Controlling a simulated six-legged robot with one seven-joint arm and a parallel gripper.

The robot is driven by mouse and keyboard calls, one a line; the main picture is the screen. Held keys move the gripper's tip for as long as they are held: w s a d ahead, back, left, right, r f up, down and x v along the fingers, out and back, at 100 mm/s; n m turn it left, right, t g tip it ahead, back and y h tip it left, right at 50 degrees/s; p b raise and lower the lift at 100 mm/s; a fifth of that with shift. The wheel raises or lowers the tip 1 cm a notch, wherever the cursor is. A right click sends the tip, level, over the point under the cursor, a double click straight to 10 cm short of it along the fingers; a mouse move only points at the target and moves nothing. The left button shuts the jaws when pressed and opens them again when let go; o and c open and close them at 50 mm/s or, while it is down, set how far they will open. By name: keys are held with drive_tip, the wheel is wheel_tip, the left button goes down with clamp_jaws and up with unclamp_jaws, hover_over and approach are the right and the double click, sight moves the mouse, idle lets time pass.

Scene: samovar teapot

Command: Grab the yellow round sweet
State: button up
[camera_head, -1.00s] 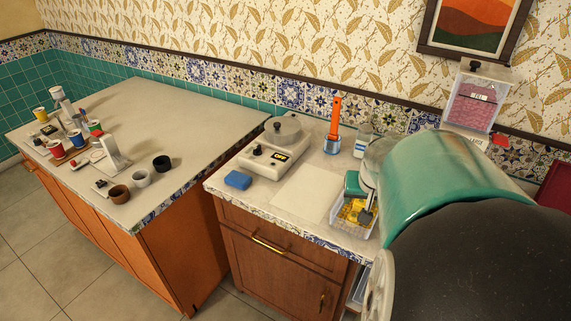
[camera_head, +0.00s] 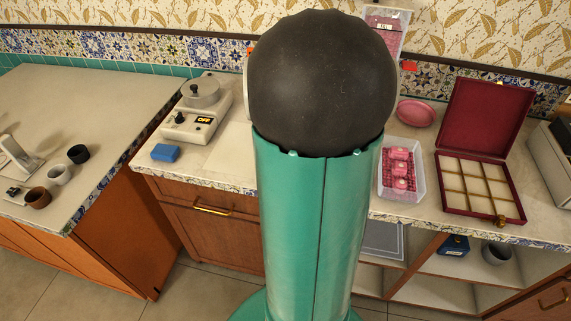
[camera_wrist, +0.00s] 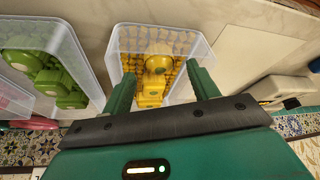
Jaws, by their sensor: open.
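In the wrist view, a yellow round sweet (camera_wrist: 157,64) sits in a clear bin (camera_wrist: 201,46) lined with a yellow patterned base. More yellow pieces lie just below it in the picture, close together, and their shapes are partly overlapped. My gripper (camera_wrist: 160,70) is open and empty. Its two green fingers point toward the bin, one on either side of the yellow pieces. I cannot tell how far the fingertips are above the sweet. In the head view my arm hides the yellow bin and my gripper.
A clear bin of green sweets (camera_wrist: 48,75) stands left of the yellow one. A bin of pink sweets (camera_head: 400,178), a pink plate (camera_head: 416,112) and an open maroon box (camera_head: 484,205) with empty compartments are on the counter. A scale (camera_head: 195,118) and a blue sponge (camera_head: 165,153) stand left.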

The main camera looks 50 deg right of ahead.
drive_tip(key=shift+x, duration=1.35)
drive_tip(key=c, duration=1.1)
drive_tip(key=shift+r, duration=0.1)
